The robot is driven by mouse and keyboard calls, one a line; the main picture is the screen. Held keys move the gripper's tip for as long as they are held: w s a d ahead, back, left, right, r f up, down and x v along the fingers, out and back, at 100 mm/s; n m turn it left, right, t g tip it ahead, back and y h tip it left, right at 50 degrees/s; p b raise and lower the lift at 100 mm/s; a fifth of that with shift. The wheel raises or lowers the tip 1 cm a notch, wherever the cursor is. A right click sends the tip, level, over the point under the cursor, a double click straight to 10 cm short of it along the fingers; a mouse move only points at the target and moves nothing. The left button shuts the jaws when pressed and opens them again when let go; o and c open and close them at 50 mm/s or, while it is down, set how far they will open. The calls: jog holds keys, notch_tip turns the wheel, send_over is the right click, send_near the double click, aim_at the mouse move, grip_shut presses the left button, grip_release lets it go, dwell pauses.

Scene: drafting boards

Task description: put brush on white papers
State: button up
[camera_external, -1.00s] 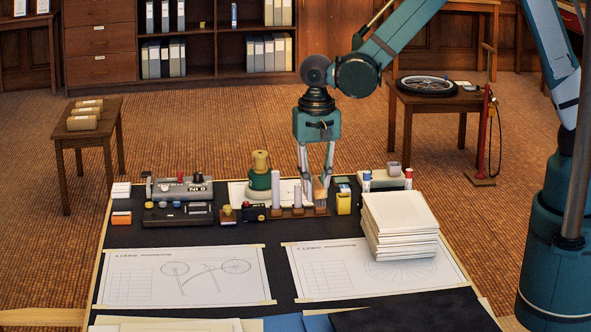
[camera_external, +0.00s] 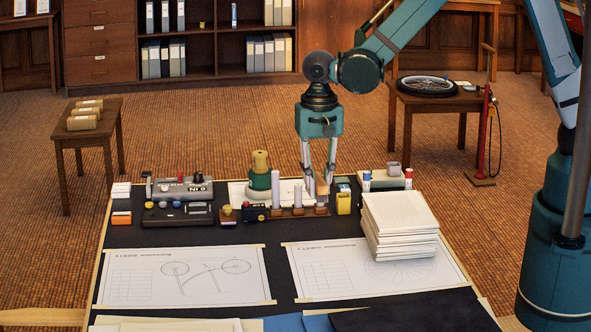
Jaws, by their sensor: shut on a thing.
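The brush (camera_external: 322,189) stands upright in the wooden rack near the back of the drafting board, with pale bristles at its top. My gripper (camera_external: 319,186) points down over the rack and is shut on the brush. The fingers partly cover it, and its lower part is hard to see. The white papers (camera_external: 399,225) form a thick, slightly uneven stack to the right of the gripper, lying partly over the right drawing sheet.
Pale upright cylinders (camera_external: 276,187) stand left of the gripper in the rack (camera_external: 288,212). A yellow item (camera_external: 343,203) is close on the right. A green spool stand (camera_external: 260,177) is further left. The left drawing sheet (camera_external: 182,276) lies flat.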

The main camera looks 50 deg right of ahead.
jog(key=s+d+r+p, duration=0.2)
jog(key=s+d+r, duration=0.2)
jog(key=s, duration=0.5)
jog(key=s+d+r+m+p, duration=0.1)
jog(key=s+d+r+p, duration=0.2)
jog(key=s, duration=0.7)
notch_tip(320, 180, up, 2)
jog(key=shift+d+r, duration=0.1)
jog(key=shift+d, duration=0.55)
jog(key=b, duration=0.1)
send_over(400, 208)
jog(key=shift+w+f, duration=0.1)
jog(key=shift+f, duration=2.85)
jog(key=shift+f, duration=0.1)
jog(key=shift+f+b, duration=0.7)
jog(key=shift+f, duration=1.3)
jog(key=shift+f, duration=0.2)
